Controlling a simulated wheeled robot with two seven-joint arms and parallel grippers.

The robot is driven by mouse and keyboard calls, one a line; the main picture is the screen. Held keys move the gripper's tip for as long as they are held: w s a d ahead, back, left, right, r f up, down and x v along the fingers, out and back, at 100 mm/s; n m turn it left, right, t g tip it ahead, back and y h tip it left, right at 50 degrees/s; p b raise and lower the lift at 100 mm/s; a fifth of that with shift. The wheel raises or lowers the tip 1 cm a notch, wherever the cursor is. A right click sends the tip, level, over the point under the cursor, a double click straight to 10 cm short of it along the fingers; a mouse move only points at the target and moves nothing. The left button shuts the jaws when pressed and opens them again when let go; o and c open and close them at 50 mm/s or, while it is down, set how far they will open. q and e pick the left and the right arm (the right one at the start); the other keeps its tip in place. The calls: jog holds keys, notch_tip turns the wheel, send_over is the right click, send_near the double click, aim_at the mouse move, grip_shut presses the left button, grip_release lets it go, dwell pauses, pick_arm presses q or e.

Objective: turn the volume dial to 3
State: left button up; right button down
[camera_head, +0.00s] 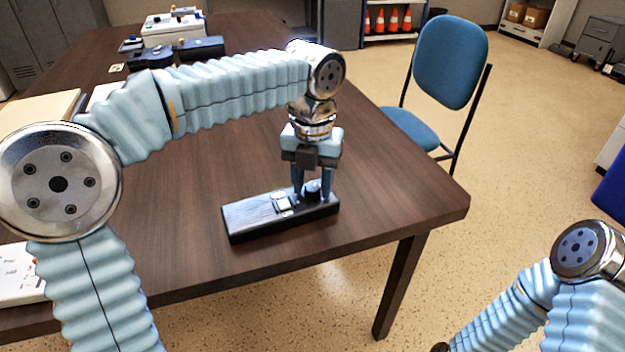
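A black box-shaped device (252,222) lies on the dark wooden table near its front edge. A small light plate or switch (281,201) sits on its top, left of my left gripper. A dark round dial (312,188) sits on the top towards the right end, partly hidden by the fingers. My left gripper (312,195) points straight down over the dial, with its two blue fingers apart, one on each side of it. I cannot tell whether the fingers touch the dial. The dial's markings are too small to read. My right arm shows at the lower right, its gripper out of view.
The wooden table (400,195) is bare right of the device. Several devices, including a white box (172,30), stand at its far end. A blue chair (450,62) stands beyond the table's right edge. Papers (18,275) lie at the left.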

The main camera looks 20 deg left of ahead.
aim_at(313, 186)
pick_arm(q)
jog(key=shift+o, duration=1.1)
notch_tip(313, 186, up, 14)
jog(key=shift+f, duration=0.1)
